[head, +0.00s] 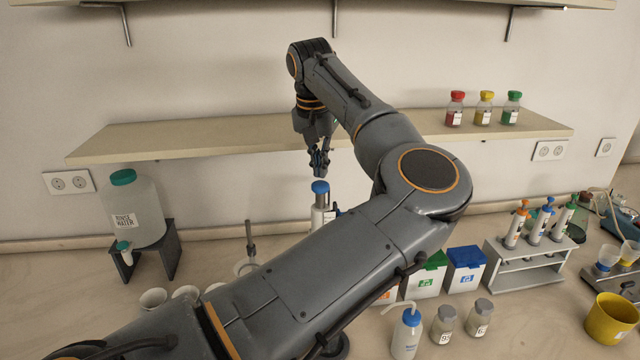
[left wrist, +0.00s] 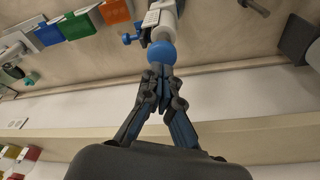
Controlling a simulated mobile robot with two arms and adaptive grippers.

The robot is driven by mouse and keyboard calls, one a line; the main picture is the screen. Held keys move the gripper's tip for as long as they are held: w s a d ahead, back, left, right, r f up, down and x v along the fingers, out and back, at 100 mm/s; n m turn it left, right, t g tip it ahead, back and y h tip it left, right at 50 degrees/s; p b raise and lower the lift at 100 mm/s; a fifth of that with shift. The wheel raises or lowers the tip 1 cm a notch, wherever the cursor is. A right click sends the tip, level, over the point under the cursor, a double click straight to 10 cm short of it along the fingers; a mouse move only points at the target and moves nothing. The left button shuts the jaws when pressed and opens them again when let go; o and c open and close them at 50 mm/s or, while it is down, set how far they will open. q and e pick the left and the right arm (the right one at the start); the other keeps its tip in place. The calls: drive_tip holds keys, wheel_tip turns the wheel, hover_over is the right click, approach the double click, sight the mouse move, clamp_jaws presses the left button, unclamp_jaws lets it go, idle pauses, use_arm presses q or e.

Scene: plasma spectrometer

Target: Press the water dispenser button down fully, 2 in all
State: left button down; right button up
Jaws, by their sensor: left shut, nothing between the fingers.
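A dispenser with a white body (head: 318,219) stands upright behind my left arm, with a round blue button (head: 320,187) on top. My arm hides its lower part. My left gripper (head: 319,172) points down just above the blue button, with its fingers shut and empty. In the left wrist view the shut fingertips (left wrist: 161,72) are right at the blue button (left wrist: 161,53); whether they touch it I cannot tell. In the head view a small gap seems to show between them. My right gripper is not in view.
A rinse water jug (head: 137,210) with a green lid stands on a dark stand at left. A wall shelf (head: 230,135) runs behind my gripper and holds three jars at right. A pipette rack (head: 525,262), boxes, bottles and a yellow pot (head: 611,318) fill the right side.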

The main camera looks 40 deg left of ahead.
use_arm(q)
drive_tip(key=shift+r, duration=0.1)
idle(0.3)
wheel_tip(320, 180, up, 5)
drive_tip(key=p, duration=0.4)
idle(0.4)
